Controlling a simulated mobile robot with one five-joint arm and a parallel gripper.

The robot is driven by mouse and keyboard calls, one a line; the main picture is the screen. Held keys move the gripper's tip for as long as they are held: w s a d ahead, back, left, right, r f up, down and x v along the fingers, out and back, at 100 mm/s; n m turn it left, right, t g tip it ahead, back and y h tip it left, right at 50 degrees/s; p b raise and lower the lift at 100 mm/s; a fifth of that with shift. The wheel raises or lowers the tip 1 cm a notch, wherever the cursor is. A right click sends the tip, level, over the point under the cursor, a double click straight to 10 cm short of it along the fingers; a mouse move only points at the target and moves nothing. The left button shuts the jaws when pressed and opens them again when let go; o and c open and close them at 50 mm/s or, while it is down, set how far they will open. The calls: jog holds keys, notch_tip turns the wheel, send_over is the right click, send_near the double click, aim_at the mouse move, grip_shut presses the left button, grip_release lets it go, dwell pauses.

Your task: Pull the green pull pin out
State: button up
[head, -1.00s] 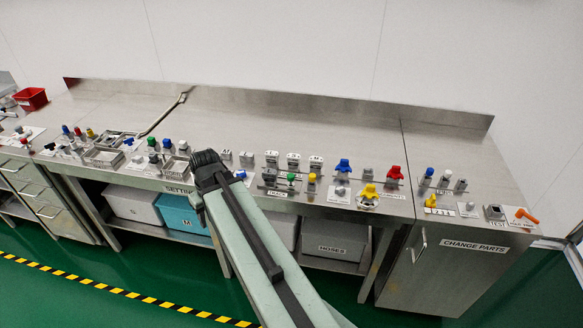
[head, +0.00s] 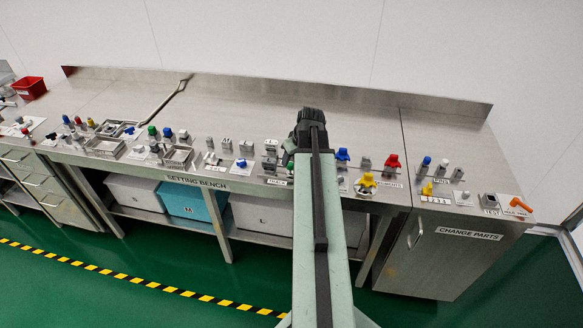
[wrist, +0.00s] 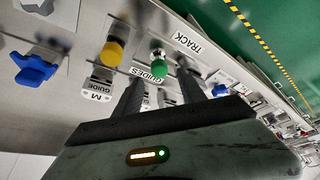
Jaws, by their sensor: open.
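A green knob (wrist: 159,84) on a pale metal stem stands by the TRACK and GUIDES labels in the wrist view; I take it as the green pull pin. In the head view only a green sliver (head: 289,163) shows beside my arm. My gripper (wrist: 158,78) is open, its two dark fingers on either side of the green knob in the picture. The fingers do not close on it, and I cannot tell the depth gap. In the head view my gripper's fingers are hidden behind the dark wrist.
A yellow knob (wrist: 112,50) and a blue star knob (wrist: 36,68) stand left of the green knob in the wrist view. Another green knob (head: 152,130) stands farther left on the steel bench.

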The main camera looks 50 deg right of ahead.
aim_at(290, 164)
jog(key=b+x, duration=0.2)
jog(key=x, duration=0.2)
jog(key=shift+r, duration=0.1)
grip_shut()
dwell(1.2)
